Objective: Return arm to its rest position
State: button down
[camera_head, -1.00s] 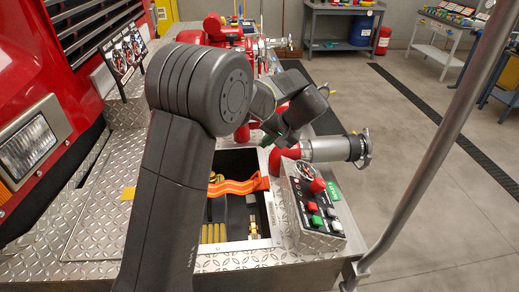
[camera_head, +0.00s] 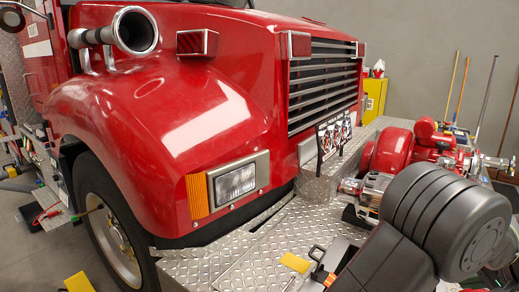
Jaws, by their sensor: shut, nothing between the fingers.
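My arm (camera_head: 450,222) shows at the lower right, with its thick dark grey joint and part of a link in view. It reaches in from the bottom edge in front of the bumper.
The red fire truck (camera_head: 170,110) fills the left and middle. Its diamond-plate bumper (camera_head: 215,262) runs below the headlight (camera_head: 236,181). A red pump (camera_head: 405,148) with metal fittings sits behind my arm. A yellow cabinet (camera_head: 375,98) stands behind.

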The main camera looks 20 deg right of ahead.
jog(key=a+x, duration=0.1)
jog(key=x, duration=0.8)
jog(key=shift+f, duration=0.15)
jog(key=shift+w, duration=0.25)
